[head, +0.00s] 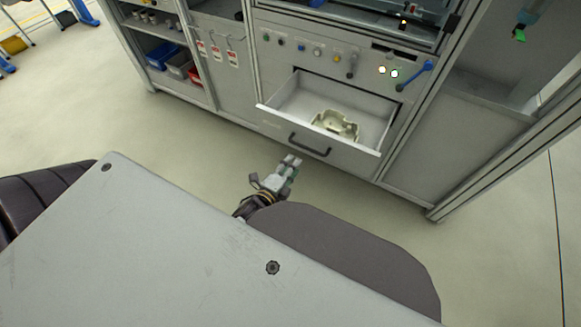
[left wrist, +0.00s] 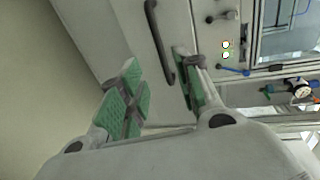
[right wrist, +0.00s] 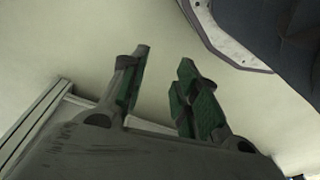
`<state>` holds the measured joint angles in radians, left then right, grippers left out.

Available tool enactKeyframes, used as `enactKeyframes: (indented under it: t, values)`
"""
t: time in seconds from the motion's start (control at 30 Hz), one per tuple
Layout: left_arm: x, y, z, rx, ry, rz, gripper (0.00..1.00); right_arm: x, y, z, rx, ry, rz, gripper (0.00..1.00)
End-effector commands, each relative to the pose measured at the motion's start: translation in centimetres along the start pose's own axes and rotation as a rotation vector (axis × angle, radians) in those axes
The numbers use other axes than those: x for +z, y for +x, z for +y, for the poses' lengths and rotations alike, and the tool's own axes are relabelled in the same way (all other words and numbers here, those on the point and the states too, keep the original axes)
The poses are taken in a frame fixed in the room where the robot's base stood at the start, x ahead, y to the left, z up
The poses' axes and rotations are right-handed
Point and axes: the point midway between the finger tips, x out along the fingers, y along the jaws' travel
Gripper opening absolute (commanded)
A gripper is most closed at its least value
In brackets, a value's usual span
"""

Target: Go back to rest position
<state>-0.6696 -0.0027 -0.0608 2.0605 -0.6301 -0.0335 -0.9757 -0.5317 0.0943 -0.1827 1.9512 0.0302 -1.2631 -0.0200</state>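The grey drawer (head: 270,112) of the cabinet stands open, with a pale moulded part (head: 336,124) lying inside it. Its dark handle (head: 309,146) is on the front; the handle also shows in the left wrist view (left wrist: 158,40). My left gripper (head: 291,162) is just in front of the drawer, below and left of the handle, and looks apart from it. In the left wrist view its green-padded fingers (left wrist: 158,90) are spread with nothing between them. My right gripper (right wrist: 163,82) is open and empty over pale floor in the right wrist view; it is hidden in the head view.
The cabinet's control panel (head: 330,56) has knobs, lit buttons and a blue lever (head: 414,76). Shelves at the left hold blue and red bins (head: 163,56). A frame post (head: 500,130) stands at the right. Open floor (head: 150,130) lies left of my left gripper.

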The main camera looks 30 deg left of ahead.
Motion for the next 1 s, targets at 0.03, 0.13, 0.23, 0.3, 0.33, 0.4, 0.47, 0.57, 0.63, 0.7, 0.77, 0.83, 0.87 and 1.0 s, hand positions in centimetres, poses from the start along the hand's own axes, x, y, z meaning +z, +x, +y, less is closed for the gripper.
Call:
enactKeyframes:
  t: [0.03, 0.13, 0.23, 0.3, 0.33, 0.4, 0.47, 0.57, 0.63, 0.7, 0.77, 0.83, 0.87, 1.0]
  values:
    - [0.0, 0.0, 0.0, 0.0, 0.0, 0.0, 0.33, 0.0, 0.0, 0.0, 0.0, 0.0, 0.0, 0.31]
    - [0.0, 0.0, 0.0, 0.0, 0.0, 0.0, 0.33, 0.0, 0.0, 0.0, 0.0, 0.0, 0.0, 0.31]
    - [0.0, 0.0, 0.0, 0.0, 0.0, 0.0, 0.33, 0.0, 0.0, 0.0, 0.0, 0.0, 0.0, 0.31]
    - [0.0, 0.0, 0.0, 0.0, 0.0, 0.0, 0.33, 0.0, 0.0, 0.0, 0.0, 0.0, 0.0, 0.31]
    - [0.0, 0.0, 0.0, 0.0, 0.0, 0.0, 0.33, 0.0, 0.0, 0.0, 0.0, 0.0, 0.0, 0.31]
    - [0.0, 0.0, 0.0, 0.0, 0.0, 0.0, 0.33, 0.0, 0.0, 0.0, 0.0, 0.0, 0.0, 0.31]
    - [0.0, 0.0, 0.0, 0.0, -0.001, 0.0, 0.33, 0.0, 0.0, 0.0, 0.0, 0.0, 0.0, 0.31]
    - [0.1, 0.1, -0.1, 0.005, -0.013, -0.006, 0.33, -0.1, -0.2, 0.0, 0.001, 0.0, 0.002, 0.31]
    - [0.3, 0.1, -0.1, 0.015, -0.031, -0.015, 0.33, -0.2, -0.4, 0.1, 0.002, 0.001, 0.005, 0.31]
    - [0.7, 0.2, -0.1, 0.03, -0.061, -0.03, 0.33, -0.4, -0.8, 0.2, 0.003, 0.001, 0.009, 0.31]
    - [1.0, 0.2, -0.1, 0.047, -0.095, -0.046, 0.33, -0.6, -1.2, 0.3, 0.005, 0.002, 0.012, 0.31]
    - [1.5, 0.2, -0.2, 0.071, -0.146, -0.07, 0.33, -0.9, -1.9, 0.4, 0.008, 0.003, 0.017, 0.31]
    - [1.7, 0.3, -0.2, 0.084, -0.169, -0.082, 0.33, -1.0, -2.2, 0.5, 0.009, 0.004, 0.019, 0.31]
    - [2.6, 0.1, -0.1, 0.145, -0.294, -0.138, 0.33, -1.6, -3.7, 0.8, 0.015, 0.006, 0.032, 0.31]
